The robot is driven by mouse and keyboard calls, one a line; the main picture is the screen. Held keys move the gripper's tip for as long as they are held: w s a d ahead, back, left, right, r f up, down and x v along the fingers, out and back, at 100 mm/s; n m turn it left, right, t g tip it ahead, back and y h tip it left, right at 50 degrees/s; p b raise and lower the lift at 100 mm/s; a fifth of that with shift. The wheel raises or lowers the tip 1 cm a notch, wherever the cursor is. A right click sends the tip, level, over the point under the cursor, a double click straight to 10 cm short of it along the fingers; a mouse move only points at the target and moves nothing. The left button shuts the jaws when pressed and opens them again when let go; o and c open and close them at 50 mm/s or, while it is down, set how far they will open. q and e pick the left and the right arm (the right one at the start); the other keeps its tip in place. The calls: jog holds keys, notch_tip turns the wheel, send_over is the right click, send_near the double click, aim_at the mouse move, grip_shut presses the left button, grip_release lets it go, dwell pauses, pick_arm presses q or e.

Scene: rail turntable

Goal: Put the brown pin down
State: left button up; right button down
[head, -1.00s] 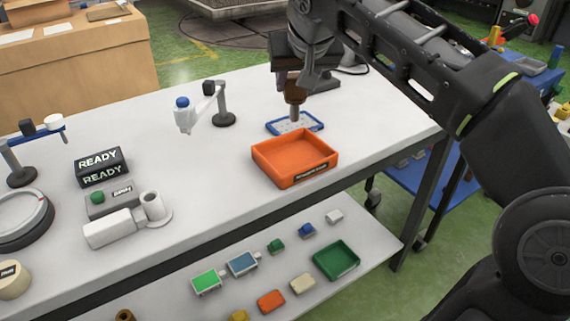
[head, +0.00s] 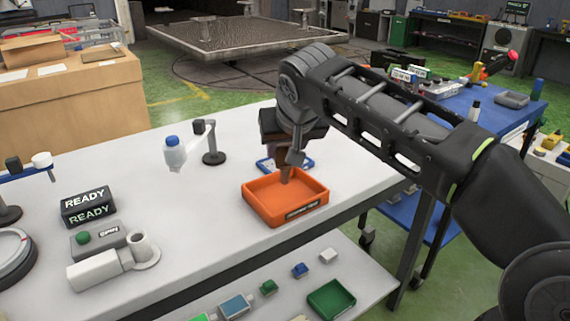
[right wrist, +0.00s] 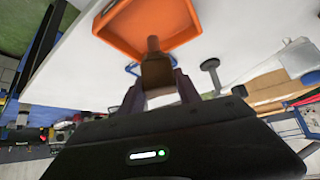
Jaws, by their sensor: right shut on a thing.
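My right gripper (head: 288,165) points down over the orange tray (head: 262,212) on the white table. It is shut on the brown pin (right wrist: 155,70), which shows best in the right wrist view, between the two fingers. In the head view the pin's lower end is at the back part of the orange tray; I cannot tell whether it touches the tray floor. The orange tray (right wrist: 112,28) also shows beyond the pin in the right wrist view. The upper part of the pin is hidden by the fingers. My left gripper is not in view.
A blue-rimmed tray (head: 264,165) lies just behind the orange tray. The READY box (head: 88,205) and a SPIN button box (head: 98,241) are further left. A green tray (head: 331,299) is on the lower shelf.

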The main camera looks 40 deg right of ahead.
aim_at(285, 164)
jog(key=shift+f+b, duration=0.45)
jog(key=shift+f, duration=1.4)
jog(key=shift+f, duration=0.25)
jog(key=c, duration=0.9)
grip_release()
jog(key=shift+o, duration=0.2)
jog(key=shift+r, duration=0.15)
jog(key=shift+r, duration=0.2)
jog(key=p+v, duration=0.1)
jog(key=v, duration=1.1)
jog(key=shift+p, duration=0.35)
jog(key=shift+f, duration=0.1)
